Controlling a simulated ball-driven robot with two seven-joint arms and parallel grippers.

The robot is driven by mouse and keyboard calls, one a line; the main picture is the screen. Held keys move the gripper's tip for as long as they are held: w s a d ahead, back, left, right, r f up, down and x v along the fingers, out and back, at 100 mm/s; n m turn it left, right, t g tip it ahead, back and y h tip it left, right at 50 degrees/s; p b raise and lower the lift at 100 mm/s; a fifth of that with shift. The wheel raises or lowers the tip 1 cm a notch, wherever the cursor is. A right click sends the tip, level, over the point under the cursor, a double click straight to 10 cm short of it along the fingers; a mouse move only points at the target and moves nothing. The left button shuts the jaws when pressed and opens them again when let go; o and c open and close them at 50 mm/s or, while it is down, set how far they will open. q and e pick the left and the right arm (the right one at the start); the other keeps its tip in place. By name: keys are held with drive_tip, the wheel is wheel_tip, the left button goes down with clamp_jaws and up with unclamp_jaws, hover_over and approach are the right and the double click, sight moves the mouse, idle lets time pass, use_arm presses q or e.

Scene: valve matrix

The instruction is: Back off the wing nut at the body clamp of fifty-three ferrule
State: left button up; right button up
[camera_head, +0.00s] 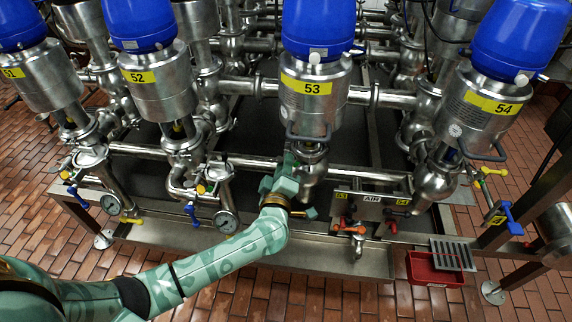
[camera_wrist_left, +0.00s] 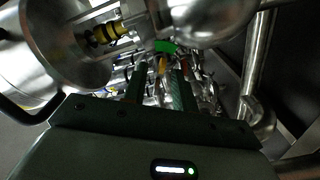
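Valve 53 (camera_head: 314,112) is a steel body with a blue cap and a yellow "53" label, standing at the middle of the head view. My left gripper (camera_head: 289,164) reaches up from the front, beside the pipework just below this valve. In the left wrist view, the two dark fingers (camera_wrist_left: 160,86) stand apart, with pipework visible between them. A large steel body (camera_wrist_left: 68,45) and a rounded steel part (camera_wrist_left: 190,18) lie close beyond the fingers. I cannot make out the wing nut or the clamp of 53. My right gripper is in neither view.
Valves 51 (camera_head: 40,82), 52 (camera_head: 157,84) and 54 (camera_head: 478,112) flank it. A gauge (camera_head: 227,221) sits left of my arm. A red bin (camera_head: 433,274) lies at the front right.

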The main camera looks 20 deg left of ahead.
use_arm(q)
drive_tip(key=shift+w+a, duration=0.2)
drive_tip(key=shift+w, duration=0.5)
clamp_jaws()
